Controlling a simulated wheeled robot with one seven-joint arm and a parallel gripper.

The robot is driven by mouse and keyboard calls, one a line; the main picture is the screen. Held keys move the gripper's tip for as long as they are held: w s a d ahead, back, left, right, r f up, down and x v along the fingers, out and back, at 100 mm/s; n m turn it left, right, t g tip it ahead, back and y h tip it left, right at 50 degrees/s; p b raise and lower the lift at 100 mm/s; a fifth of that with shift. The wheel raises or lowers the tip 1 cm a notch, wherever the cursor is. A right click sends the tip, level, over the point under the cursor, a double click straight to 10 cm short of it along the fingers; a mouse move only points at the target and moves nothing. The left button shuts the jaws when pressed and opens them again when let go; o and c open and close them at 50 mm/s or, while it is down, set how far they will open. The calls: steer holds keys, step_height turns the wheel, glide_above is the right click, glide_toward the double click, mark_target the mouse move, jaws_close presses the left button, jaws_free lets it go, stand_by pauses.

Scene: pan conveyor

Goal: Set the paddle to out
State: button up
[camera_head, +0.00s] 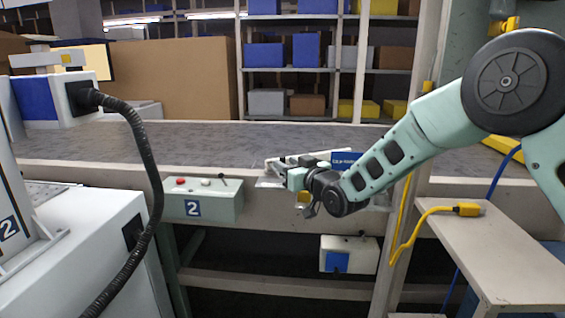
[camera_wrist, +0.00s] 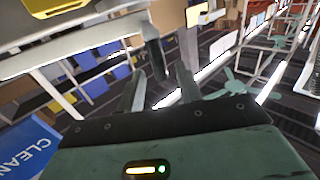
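My gripper (camera_head: 279,170) is at the front edge of the conveyor, beside a pale grey fitting (camera_head: 300,156). In the wrist view my two grey fingers (camera_wrist: 160,72) stand apart with a gap between them. A dark post (camera_wrist: 153,48) hangs down into this gap from a pale body at the top; I cannot tell whether it touches a finger, or whether it is the paddle's handle. The green control box (camera_head: 204,205), marked 2, has a red button, a pale knob and a small black lever (camera_head: 222,179). The paddle itself is not clearly made out.
The grey conveyor belt (camera_head: 200,138) runs across behind a pale rail. A blue sign (camera_head: 345,160) stands right beside my gripper and shows in the wrist view (camera_wrist: 22,148). A pale side table (camera_head: 500,255) with a yellow-plugged cable is at right. A black hose (camera_head: 150,170) hangs at left.

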mark_target(284, 162)
steer(key=shift+x, duration=1.55)
